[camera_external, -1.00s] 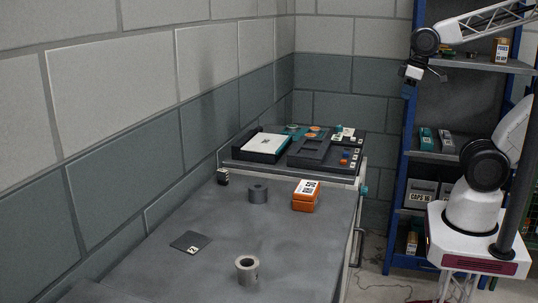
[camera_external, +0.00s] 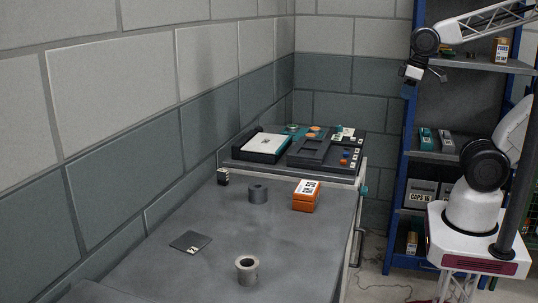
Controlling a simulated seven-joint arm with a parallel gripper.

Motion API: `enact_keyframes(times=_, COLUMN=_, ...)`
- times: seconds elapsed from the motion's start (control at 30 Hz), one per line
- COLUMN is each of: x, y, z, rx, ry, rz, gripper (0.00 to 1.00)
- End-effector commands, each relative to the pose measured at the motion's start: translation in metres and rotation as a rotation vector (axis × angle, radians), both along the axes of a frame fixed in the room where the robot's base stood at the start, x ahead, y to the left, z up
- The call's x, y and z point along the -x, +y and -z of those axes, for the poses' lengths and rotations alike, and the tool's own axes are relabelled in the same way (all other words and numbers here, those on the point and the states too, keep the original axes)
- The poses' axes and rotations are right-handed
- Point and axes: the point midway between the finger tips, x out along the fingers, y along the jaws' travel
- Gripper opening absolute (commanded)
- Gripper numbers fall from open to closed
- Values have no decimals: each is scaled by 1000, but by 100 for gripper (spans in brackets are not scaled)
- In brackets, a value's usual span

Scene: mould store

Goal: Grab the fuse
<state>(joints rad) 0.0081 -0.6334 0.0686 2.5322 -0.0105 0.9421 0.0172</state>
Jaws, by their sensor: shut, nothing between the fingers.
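My gripper (camera_external: 413,74) hangs at the upper right, in front of the blue shelf rack. It is small in the picture; it is shut and holds nothing. It is well above the grey bench and apart from everything on it. I cannot tell for sure which thing is the fuse.
On the bench (camera_external: 210,275) stand an orange box (camera_external: 304,203), a dark grey cylinder (camera_external: 258,194), a pale hollow cylinder (camera_external: 247,277) and a small black block (camera_external: 223,177). A dark flat plate (camera_external: 186,240) lies at left. The rack (camera_external: 396,190) holds boxes.

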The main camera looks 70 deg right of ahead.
Motion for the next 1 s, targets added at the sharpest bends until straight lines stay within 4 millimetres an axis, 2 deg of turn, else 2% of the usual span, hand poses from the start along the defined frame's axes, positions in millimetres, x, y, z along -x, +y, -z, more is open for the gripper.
enact_keyframes(times=0.3, x=0, y=0, z=0, rx=0, ry=0, rz=0, gripper=0)
enact_keyframes(times=0.37, x=0, y=0, z=0, rx=0, ry=0, rz=0, gripper=8)
enact_keyframes(times=0.6, x=0, y=0, z=0, rx=0, ry=0, rz=0, gripper=44)
enact_keyframes(times=0.67, x=0, y=0, z=0, rx=0, ry=0, rz=0, gripper=51)
enact_keyframes(times=1.0, x=-2, y=-1, z=0, rx=8, ry=1, rz=-8, gripper=51)
